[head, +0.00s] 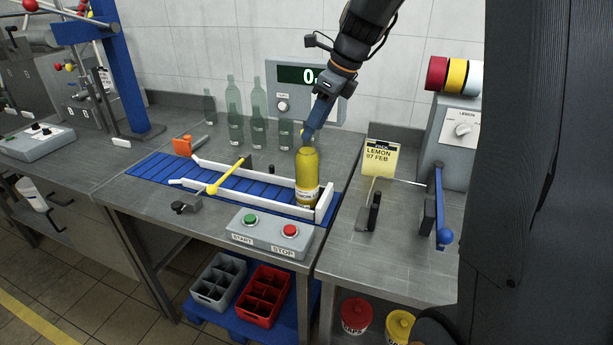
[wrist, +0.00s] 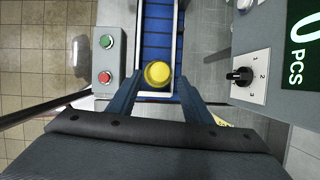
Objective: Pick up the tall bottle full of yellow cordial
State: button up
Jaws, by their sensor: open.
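The bottle of yellow cordial (head: 307,172) stands upright on the blue conveyor at its right end, inside the white guide rails, with a pale label low on its body. My gripper (head: 306,138) is over the bottle's top, pointing down, and partly hides the neck. In the wrist view the bottle's round yellow top (wrist: 157,74) lies between the two dark blue fingers of my gripper (wrist: 158,88). The fingers are spread apart, with a gap on both sides of the bottle. How far down the neck they reach is unclear.
Several empty greenish bottles (head: 235,118) stand behind the conveyor (head: 150,168). A yellow-tipped bar (head: 230,174) crosses the belt left of the bottle. A START/STOP box (head: 270,233) sits in front. A counter display (head: 298,77) stands behind. A LEMON card (head: 381,158) is at right.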

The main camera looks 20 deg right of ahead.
aim_at(310, 147)
jog(key=shift+p+x, duration=0.4)
jog(key=shift+x, duration=1.55)
jog(key=shift+a, duration=0.1)
grip_shut()
jog(key=shift+s, duration=0.1)
jog(key=shift+s+f, duration=0.1)
jog(key=shift+f, duration=0.05)
